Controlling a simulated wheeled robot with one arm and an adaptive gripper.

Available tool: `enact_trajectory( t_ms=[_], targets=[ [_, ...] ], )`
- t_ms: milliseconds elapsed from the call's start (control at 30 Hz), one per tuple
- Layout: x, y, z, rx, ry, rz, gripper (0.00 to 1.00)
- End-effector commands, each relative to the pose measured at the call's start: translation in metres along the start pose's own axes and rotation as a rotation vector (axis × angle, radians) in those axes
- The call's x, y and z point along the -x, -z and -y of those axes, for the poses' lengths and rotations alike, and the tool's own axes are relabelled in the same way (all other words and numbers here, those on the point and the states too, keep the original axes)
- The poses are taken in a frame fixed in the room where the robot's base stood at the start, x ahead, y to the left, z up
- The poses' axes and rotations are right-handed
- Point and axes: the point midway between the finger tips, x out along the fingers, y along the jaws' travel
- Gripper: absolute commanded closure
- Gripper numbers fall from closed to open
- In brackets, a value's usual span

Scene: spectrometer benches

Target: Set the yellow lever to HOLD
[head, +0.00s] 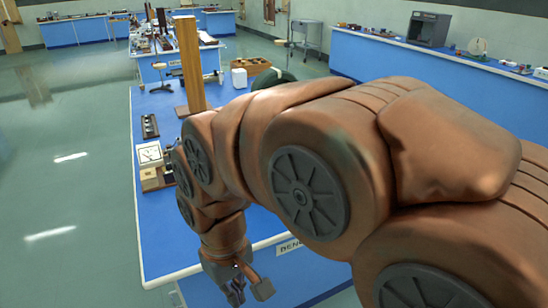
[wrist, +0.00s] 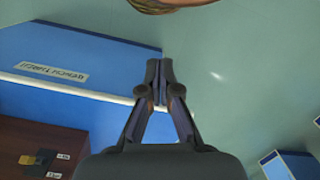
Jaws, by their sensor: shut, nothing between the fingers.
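In the wrist view, a dark brown box (wrist: 40,140) shows at the lower left, cut off by the frame edge. On it is a small yellow piece, perhaps the lever (wrist: 27,160), by a dark knob and two small white labels too small to read. Its setting cannot be told. My gripper (wrist: 159,72) is shut and empty, apart from the box, to its upper right in the picture. In the head view my gripper (head: 240,292) hangs low by the front edge of the near blue bench. I cannot make out the lever in the head view.
The near blue bench (head: 158,225) holds a white-faced instrument (head: 150,153), a tall wooden post (head: 190,65) and a white container (head: 239,78). My arm hides much of its right side. Another blue bench (head: 400,72) stands behind at right. Open floor (head: 60,180) lies left.

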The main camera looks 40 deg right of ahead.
Motion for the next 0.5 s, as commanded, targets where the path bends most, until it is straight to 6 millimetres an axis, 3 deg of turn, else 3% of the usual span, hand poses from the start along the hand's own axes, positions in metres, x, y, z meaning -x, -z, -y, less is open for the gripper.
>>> enact_trajectory(
  t_ms=[100, 267, 500],
  targets=[
    [0.024, 0.049, -0.019, -0.036, 0.02, -0.058, 1.0],
    [0.057, 0.11, -0.06, -0.082, 0.038, -0.144, 1.0],
    [0.101, 0.183, -0.151, -0.16, 0.03, -0.278, 1.0]
  ],
)
